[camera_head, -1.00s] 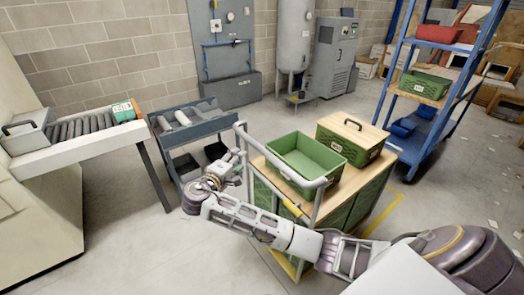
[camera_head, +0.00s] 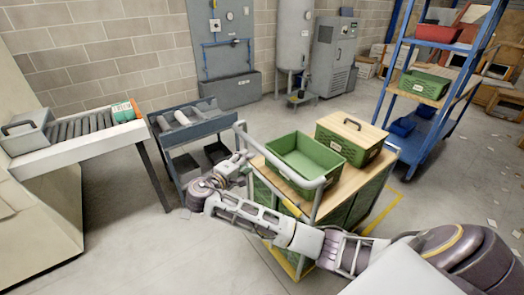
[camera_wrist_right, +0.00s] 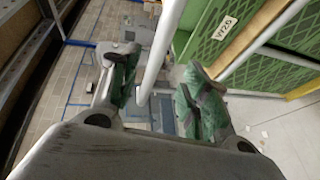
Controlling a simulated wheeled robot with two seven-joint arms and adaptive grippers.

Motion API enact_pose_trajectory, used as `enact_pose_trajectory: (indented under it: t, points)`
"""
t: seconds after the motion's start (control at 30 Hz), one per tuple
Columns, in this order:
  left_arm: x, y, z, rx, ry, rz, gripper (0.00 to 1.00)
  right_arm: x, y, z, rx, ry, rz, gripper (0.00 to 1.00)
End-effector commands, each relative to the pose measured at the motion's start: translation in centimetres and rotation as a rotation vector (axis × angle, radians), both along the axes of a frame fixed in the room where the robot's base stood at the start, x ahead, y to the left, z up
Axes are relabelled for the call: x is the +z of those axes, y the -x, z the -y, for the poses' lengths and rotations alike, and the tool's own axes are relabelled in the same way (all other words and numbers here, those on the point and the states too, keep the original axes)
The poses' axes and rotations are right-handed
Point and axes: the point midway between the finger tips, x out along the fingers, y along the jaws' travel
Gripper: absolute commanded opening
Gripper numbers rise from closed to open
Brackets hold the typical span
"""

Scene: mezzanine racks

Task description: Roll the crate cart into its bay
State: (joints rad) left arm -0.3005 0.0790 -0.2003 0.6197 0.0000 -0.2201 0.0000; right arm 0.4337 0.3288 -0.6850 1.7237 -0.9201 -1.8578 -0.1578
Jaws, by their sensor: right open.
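The crate cart (camera_head: 354,177) stands in the middle of the head view, with a wooden top, green side panels and a pale tubular handle (camera_head: 309,186). An open, empty green crate (camera_head: 310,156) and a green crate with a wooden lid (camera_head: 352,137) sit on it. My right gripper (camera_head: 242,160) is at the handle's left upright. In the right wrist view my gripper (camera_wrist_right: 158,88) is open, and the pale upright (camera_wrist_right: 162,50) passes between its green-padded fingers; contact cannot be told. Yellow floor lines (camera_head: 391,207) show beside the cart. My left gripper is out of view.
A roller conveyor (camera_head: 83,128) and a dark grey trolley (camera_head: 188,135) stand at left. A blue rack (camera_head: 428,129) with bins stands at right. A tank (camera_head: 294,35) and a grey cabinet (camera_head: 332,55) are at the back wall.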

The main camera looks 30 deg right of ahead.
Motion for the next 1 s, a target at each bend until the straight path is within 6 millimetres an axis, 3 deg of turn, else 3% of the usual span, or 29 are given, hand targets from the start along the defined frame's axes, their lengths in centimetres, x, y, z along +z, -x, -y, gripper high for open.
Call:
enact_pose_trajectory:
  t: [0.7,1.0]
  points:
    - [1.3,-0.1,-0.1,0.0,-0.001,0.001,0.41,-1.5,-4.2,8.2,-0.002,0.003,0.0,0.46]
    - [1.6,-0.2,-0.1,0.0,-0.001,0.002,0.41,-2.0,-5.4,10.5,-0.001,0.002,0.001,0.46]
